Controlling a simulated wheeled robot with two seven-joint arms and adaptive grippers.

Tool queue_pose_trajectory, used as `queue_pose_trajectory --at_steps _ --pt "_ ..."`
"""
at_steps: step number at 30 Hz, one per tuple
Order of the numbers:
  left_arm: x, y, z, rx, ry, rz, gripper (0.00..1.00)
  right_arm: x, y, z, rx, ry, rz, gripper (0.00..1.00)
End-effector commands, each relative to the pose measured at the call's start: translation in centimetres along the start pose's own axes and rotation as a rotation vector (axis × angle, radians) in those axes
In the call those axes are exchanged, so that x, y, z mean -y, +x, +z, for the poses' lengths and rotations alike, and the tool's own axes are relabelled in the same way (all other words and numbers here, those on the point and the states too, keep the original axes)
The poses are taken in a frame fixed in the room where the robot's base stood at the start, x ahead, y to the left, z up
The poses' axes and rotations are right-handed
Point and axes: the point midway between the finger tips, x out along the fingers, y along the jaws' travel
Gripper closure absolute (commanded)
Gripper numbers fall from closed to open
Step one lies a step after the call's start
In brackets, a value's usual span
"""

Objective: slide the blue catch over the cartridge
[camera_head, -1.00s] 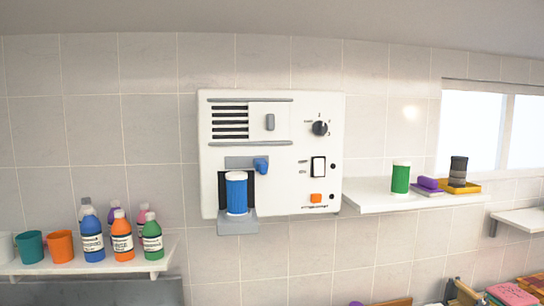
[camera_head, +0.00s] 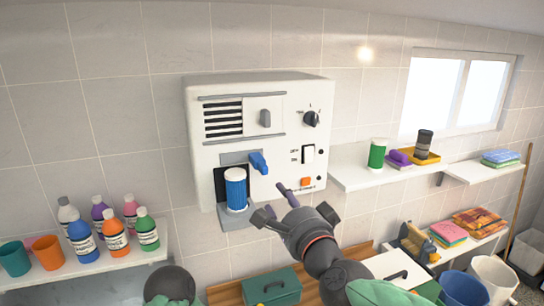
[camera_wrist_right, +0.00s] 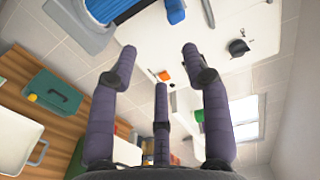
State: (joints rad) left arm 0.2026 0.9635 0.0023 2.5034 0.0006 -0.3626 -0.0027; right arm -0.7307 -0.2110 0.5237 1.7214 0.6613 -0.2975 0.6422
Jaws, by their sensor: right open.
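The white wall unit (camera_head: 288,88) holds a blue cartridge (camera_head: 236,186) with white ends, upright in a dark recess above a grey ledge (camera_head: 237,222). The blue catch (camera_head: 258,162) sits just right of and above the cartridge, apart from its front. In the right wrist view the catch (camera_wrist_right: 175,10) is cut by the top edge, and the cartridge (camera_wrist_right: 104,8) is left of it. My right gripper (camera_head: 295,206) has its dark fingers spread and empty, below and right of the catch, in front of the unit's lower edge.
The unit's orange button (camera_head: 306,181), rocker switch (camera_head: 308,153) and knob (camera_head: 311,118) lie right of the catch. Bottles crowd the left shelf (camera_head: 90,268). A right shelf (camera_head: 350,178) bears a green cylinder (camera_head: 377,153). A green box (camera_head: 272,288) stands below.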

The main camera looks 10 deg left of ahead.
Motion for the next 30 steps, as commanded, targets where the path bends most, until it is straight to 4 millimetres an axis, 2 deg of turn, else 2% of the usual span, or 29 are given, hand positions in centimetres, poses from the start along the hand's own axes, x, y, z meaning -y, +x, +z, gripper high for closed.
queue_pose_trajectory --at_steps 1,3,8,21,30 --pt "-0.1 -0.4 0.0 0.001 0.0 0.0 0.0 1.4 -0.4 0.4 0.007 0.015 -0.017 0.52" --pt "-0.2 -0.5 0.0 0.001 0.0 0.0 0.0 2.3 -0.7 0.6 0.01 0.031 -0.031 0.52" --pt "-0.2 -0.4 0.0 0.001 0.0 0.0 0.0 2.4 0.2 0.7 0.011 0.035 -0.033 0.52" --pt "-0.4 -1.1 0.1 0.001 0.0 0.0 0.0 2.6 7.1 0.7 0.01 0.033 -0.032 0.52" --pt "-0.6 -1.6 0.1 0.0 0.0 0.0 0.0 2.8 9.7 0.7 0.011 0.032 -0.033 0.52"
